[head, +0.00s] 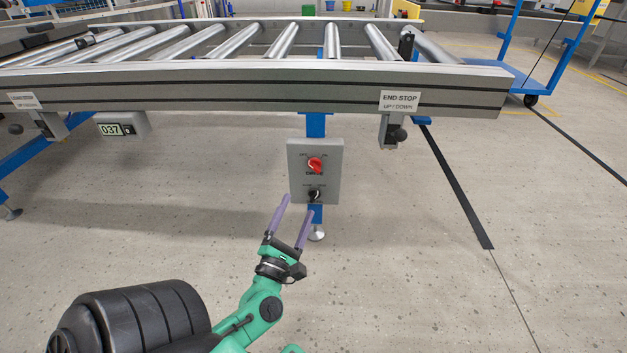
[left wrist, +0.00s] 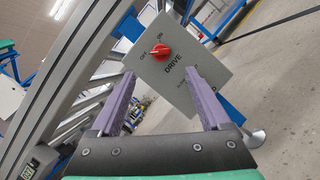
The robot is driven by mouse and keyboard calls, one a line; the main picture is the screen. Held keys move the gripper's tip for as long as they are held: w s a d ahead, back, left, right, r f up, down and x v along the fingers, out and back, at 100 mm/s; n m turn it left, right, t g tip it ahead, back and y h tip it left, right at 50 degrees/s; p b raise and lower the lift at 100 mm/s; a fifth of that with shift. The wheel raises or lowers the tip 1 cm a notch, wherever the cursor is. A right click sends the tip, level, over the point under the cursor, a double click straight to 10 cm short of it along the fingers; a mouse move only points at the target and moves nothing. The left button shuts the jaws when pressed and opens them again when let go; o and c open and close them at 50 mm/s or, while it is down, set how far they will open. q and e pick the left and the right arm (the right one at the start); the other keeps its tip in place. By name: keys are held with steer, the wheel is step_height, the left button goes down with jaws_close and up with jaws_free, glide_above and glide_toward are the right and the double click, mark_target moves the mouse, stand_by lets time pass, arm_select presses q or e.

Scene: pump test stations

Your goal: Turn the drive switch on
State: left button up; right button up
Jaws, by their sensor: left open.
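The drive switch is a red rotary knob (head: 315,165) on a grey control box (head: 331,184) fixed to a blue conveyor leg. In the left wrist view the red knob (left wrist: 160,51) sits above the word DRIVE, with small markings beside it. Its exact setting is hard to tell. My left gripper (head: 299,205) is open and empty, with purple fingers pointing at the box from below and left. In the left wrist view the fingertips (left wrist: 159,71) are apart, short of the knob, with nothing between them. My right gripper is not in view.
A smaller black switch (head: 314,195) sits low on the same box. The roller conveyor (head: 250,88) runs above, with an END-STOP sign (head: 400,101) and a black-knobbed lever (head: 396,135) at right. A 037 display (head: 110,129) hangs at left.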

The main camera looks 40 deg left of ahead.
mark_target(314, 169)
arm_select(q)
steer(key=p+x, duration=0.1)
steer(key=x, duration=1.1)
jaws_close()
